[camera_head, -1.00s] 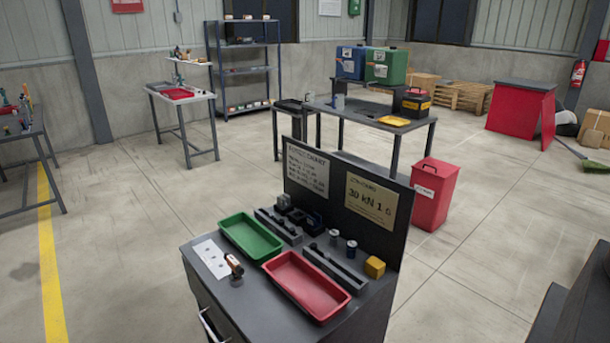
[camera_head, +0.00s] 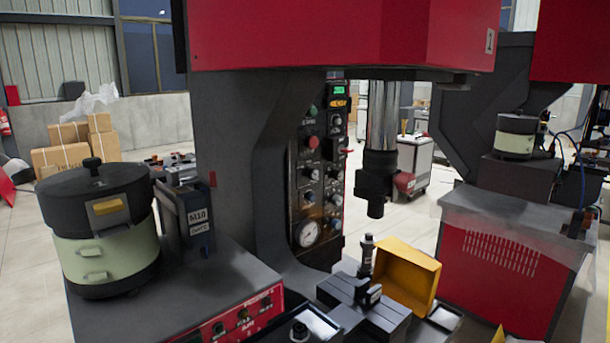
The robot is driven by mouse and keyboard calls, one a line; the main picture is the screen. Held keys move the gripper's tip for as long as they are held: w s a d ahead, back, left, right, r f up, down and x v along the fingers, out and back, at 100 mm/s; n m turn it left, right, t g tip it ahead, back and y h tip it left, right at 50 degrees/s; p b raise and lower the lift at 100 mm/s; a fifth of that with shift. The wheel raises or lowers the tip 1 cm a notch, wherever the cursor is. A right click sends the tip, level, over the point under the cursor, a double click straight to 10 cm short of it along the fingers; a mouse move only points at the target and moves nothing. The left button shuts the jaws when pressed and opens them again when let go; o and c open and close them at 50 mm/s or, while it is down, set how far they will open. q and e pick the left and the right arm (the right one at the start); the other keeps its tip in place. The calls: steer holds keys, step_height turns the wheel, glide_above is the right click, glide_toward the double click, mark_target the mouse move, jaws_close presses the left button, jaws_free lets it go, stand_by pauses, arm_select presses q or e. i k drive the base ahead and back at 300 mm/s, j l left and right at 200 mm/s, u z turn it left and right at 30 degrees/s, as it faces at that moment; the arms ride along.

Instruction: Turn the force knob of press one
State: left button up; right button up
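Press one (camera_head: 335,35) fills the upper middle of the head view, with a red head marked "1". Its dark control panel (camera_head: 322,165) faces me at an angle behind the press frame. The panel bears several small knobs, a red button (camera_head: 313,142), a small green-lit display (camera_head: 339,90) and a round white-faced gauge (camera_head: 307,233) near the bottom. The knob labels are too small to read, so I cannot tell which one is the force knob. Neither of my grippers is in view.
A lidded bowl feeder (camera_head: 103,250) stands front left beside a box marked "M10" (camera_head: 196,222). The press ram (camera_head: 377,165) hangs right of the panel. Below are a grey fixture (camera_head: 365,318) and an open yellow bin (camera_head: 408,272). Another press (camera_head: 585,45) stands right.

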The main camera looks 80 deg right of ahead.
mark_target(337, 174)
steer(key=z, duration=2.85)
steer(key=i+l, duration=0.05)
steer(key=l, duration=0.05)
